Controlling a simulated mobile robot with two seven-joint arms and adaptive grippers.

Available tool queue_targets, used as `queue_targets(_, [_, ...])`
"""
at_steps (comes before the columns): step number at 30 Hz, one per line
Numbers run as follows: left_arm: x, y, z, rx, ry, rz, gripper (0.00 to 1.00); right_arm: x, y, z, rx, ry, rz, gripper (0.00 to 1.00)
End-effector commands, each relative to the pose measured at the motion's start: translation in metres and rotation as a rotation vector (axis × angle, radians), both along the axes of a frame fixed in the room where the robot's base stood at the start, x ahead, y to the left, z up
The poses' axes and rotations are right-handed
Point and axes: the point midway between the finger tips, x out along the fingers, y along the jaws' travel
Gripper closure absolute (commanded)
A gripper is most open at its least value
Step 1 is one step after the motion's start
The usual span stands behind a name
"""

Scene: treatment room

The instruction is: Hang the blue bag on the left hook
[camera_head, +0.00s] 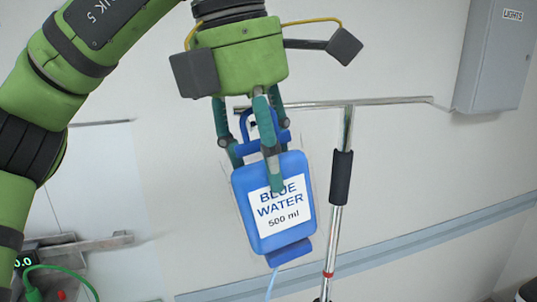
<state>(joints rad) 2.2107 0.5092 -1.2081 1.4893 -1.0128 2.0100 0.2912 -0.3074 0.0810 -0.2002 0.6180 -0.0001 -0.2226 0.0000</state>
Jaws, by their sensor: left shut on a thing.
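The blue bag (295,225), with a white label reading "BLUE WATER 500 ml", hangs slightly tilted in my left gripper (262,145). The gripper is shut on the bag's upper part, and its fingers cover some of the bag's top. A blue loop (243,122) shows at the top left of the bag. The metal stand (334,225) rises behind the bag, with a crossbar (385,101) at its top. The left end of the crossbar shows close to the loop in the picture. I cannot tell whether they touch. My right gripper is out of view.
A grey box (492,60) marked "LIGHTS" is on the wall at the upper right, near the crossbar's right end in the picture. A device with a green cable (60,268) is at the lower left. A blue-grey rail (420,240) runs along the wall.

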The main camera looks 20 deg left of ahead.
Motion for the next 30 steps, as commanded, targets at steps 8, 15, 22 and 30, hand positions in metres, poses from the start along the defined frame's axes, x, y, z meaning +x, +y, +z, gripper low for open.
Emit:
queue_targets(8, [0.013,0.009,0.0,-0.002,-0.002,0.0,1.0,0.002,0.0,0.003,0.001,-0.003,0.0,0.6])
queue_targets(15, [0.022,0.015,-0.006,-0.002,-0.002,-0.001,1.0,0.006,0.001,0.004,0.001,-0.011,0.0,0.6])
queue_targets(22, [0.026,0.018,-0.012,-0.002,-0.001,0.001,1.0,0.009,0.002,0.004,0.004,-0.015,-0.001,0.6])
queue_targets(30, [0.027,0.019,-0.013,-0.002,-0.001,0.004,1.0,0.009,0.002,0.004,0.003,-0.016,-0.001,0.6])
